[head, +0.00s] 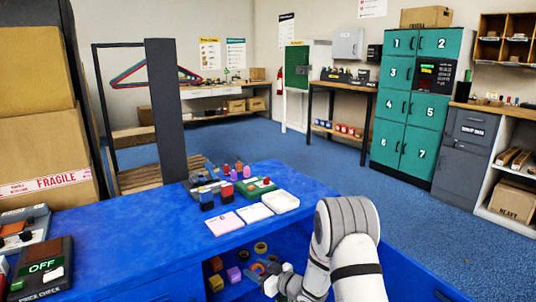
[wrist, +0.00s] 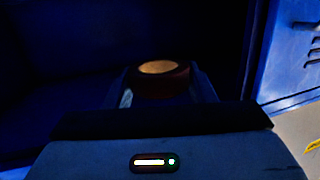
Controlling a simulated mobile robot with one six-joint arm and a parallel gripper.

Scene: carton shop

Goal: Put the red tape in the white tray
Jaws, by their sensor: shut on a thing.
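My gripper (head: 268,274) reaches into the open shelf space under the blue counter. In the wrist view its fingers (wrist: 162,90) are shut on a short round roll with a tan top and a dark reddish side, which looks like the red tape (wrist: 165,78). The light is dim there, so the colour is hard to judge. In the head view the held roll is hard to tell from the gripper. The white tray (head: 283,201) is on the counter top, above and behind my gripper, at the right end of a row of flat pieces. It looks empty.
The counter top (head: 150,235) overhangs the shelf. A pink pad (head: 224,223) and a white pad (head: 254,212) lie left of the tray, with coloured items behind.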

